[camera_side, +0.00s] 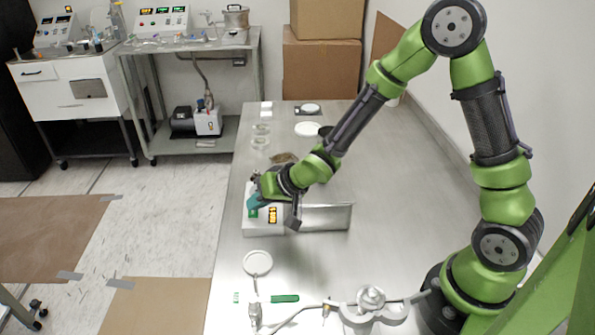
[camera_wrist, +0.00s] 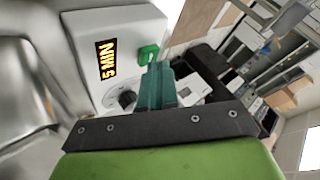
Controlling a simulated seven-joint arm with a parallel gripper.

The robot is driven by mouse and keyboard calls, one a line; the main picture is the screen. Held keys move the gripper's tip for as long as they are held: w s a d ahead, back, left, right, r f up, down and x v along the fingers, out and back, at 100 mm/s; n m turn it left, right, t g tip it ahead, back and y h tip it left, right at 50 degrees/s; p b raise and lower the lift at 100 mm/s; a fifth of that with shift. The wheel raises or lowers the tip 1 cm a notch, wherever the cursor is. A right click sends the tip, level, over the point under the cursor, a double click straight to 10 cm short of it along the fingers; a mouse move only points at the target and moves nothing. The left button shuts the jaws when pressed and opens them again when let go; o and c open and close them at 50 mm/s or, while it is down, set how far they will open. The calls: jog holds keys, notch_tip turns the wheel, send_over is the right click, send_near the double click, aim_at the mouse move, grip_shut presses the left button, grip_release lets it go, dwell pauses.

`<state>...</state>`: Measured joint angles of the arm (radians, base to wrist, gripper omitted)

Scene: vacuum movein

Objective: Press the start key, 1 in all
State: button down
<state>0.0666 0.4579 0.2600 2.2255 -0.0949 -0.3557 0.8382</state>
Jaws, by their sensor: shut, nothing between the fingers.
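A white control box (camera_side: 262,228) stands at the left edge of the steel table, joined to a metal tank (camera_side: 328,216). Its panel (camera_wrist: 140,30) carries a lit orange display reading "5 MIN" (camera_wrist: 107,58), a dark round knob (camera_wrist: 126,99) and a green key (camera_wrist: 147,54); no lettering on the key is legible. My gripper (camera_side: 254,201) is low over the box, its teal fingers closed together and empty. In the wrist view its fingertips (camera_wrist: 158,66) are right beside the green key's lower edge. I cannot tell whether they touch it. The fingers hide part of the panel.
A round white dish (camera_side: 258,263), a green strip (camera_side: 285,298) and metal fittings (camera_side: 370,300) lie near the table's front. Glass dishes (camera_side: 261,138) and a white plate (camera_side: 308,129) are farther back. The table right of the tank is clear.

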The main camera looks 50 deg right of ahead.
aim_at(258, 212)
jog(key=shift+r, duration=0.35)
jog(key=shift+r, duration=2.55)
